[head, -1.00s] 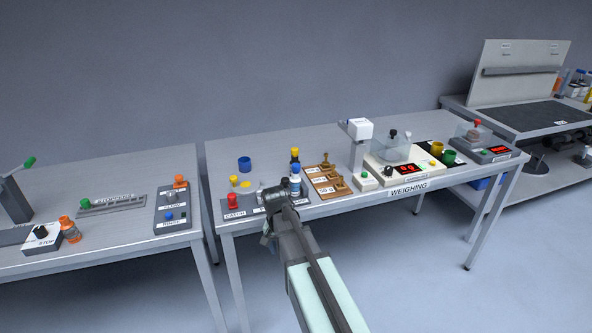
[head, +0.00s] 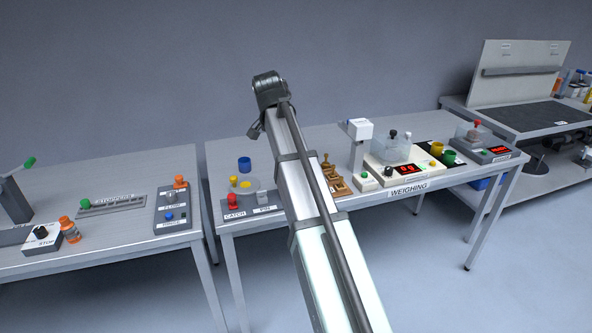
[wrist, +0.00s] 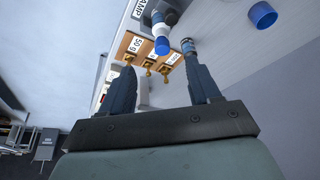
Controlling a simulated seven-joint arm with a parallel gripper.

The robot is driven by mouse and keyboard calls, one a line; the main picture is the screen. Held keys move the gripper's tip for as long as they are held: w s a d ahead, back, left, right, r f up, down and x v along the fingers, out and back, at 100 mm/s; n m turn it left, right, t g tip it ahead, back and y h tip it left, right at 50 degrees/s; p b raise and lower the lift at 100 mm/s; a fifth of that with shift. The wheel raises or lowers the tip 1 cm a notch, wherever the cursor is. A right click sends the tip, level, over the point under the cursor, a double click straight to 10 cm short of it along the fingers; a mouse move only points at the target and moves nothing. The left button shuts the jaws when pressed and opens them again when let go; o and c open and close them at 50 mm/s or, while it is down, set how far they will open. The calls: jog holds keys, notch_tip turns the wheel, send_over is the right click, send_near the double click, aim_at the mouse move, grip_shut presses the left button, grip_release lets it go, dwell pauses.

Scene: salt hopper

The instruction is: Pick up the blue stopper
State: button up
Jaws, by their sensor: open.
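The blue stopper (wrist: 162,46) shows in the wrist view as a small blue cap at the end of a pale bottle, beside the label ending in "AMP". It lies in line with the gap between my fingertips, beyond them; the exact distance is hard to judge. My gripper (wrist: 159,58) is open with nothing between its fingers. In the head view my arm hides the stopper and its bottle, and the fingers are mostly hidden behind the wrist.
A blue cup (head: 245,164) stands at the back of the weighing table. A wooden weight block (wrist: 133,45) with brass pieces lies close to the bottle. A red-knobbed catch box (head: 233,207), a white post (head: 358,150) and a balance (head: 398,168) stand along the table.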

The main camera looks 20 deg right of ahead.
jog(key=shift+w+d+r+x, duration=0.15)
jog(key=shift+w+d+x, duration=0.1)
jog(key=shift+x, duration=1.8)
jog(key=shift+w+d+r+x, duration=0.1)
jog(key=shift+w+d+x, duration=0.15)
jog(key=shift+x, duration=1.8)
jog(key=shift+w+d+r+x, duration=0.15)
jog(key=shift+d+x, duration=0.15)
jog(key=shift+x, duration=1.8)
jog(key=shift+r, duration=0.1)
jog(key=shift+c, duration=0.3)
jog(key=c, duration=1.1)
